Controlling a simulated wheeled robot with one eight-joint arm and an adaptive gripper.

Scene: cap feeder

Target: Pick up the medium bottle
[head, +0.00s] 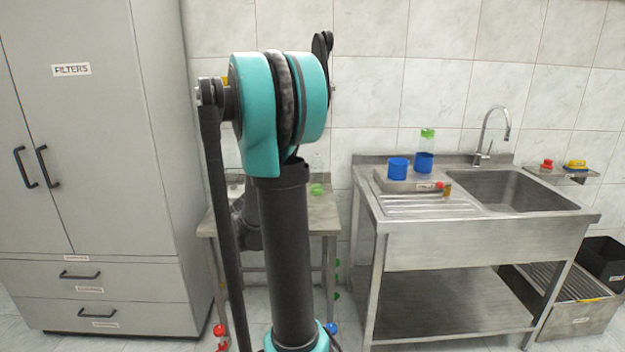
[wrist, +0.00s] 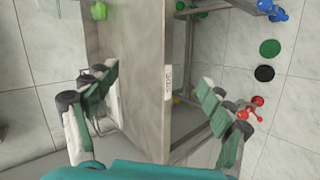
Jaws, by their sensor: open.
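My gripper (wrist: 158,80) is open in the wrist view, its two green-padded fingers spread wide with the edge of a metal table (wrist: 146,40) between and beyond them. Nothing is held. The gripper is hidden behind my arm in the head view. No bottle can be clearly identified as the medium one. A green see-through object (head: 317,189) stands on the small metal table (head: 325,218) behind my arm.
A tall grey cabinet (head: 90,150) is at left. Red, green and blue items lie on the floor around the small table, including a red one (head: 219,330).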

